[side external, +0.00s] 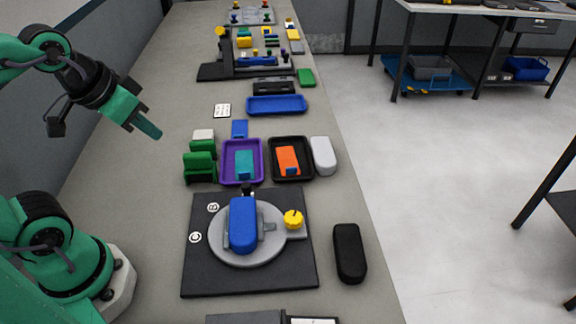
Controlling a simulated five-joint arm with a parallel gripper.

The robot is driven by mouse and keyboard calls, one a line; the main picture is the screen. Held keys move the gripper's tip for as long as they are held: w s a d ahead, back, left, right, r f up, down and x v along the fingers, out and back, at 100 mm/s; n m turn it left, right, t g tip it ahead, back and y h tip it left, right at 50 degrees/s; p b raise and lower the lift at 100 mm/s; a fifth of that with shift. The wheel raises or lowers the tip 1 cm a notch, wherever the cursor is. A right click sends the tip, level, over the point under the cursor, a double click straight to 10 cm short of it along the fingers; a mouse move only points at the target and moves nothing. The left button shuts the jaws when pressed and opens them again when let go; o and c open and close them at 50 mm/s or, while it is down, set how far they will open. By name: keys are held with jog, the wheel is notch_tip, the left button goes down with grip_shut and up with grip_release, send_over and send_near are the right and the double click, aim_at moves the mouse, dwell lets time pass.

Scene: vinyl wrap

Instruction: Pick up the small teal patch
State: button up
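The small teal patch (245,158) lies in a purple tray (226,167) near the middle of the bench, with a small blue piece at its near end. My gripper (151,130) is in the air at the upper left, well apart from the patch and to its left. It points down and to the right. Whether its fingers are open or shut cannot be made out from this angle, and nothing is clearly seen held in it.
A black tray (309,167) with an orange patch (288,157) adjoins the purple tray on the right. Green blocks (199,165) stand to its left. A blue item (243,222) sits on a round grey turntable (270,252) in front. A white rounded block (323,155) is right of the trays.

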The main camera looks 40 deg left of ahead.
jog(key=m+g, duration=0.6)
jog(key=m, duration=0.3)
send_over(246, 167)
jog(key=s+d, duration=0.3)
jog(key=shift+d+f, duration=0.15)
jog(key=shift+f, duration=7.5)
jog(key=shift+f, duration=1.35)
jog(key=shift+f, duration=0.1)
jog(key=shift+f, duration=2.45)
jog(key=shift+c, duration=0.2)
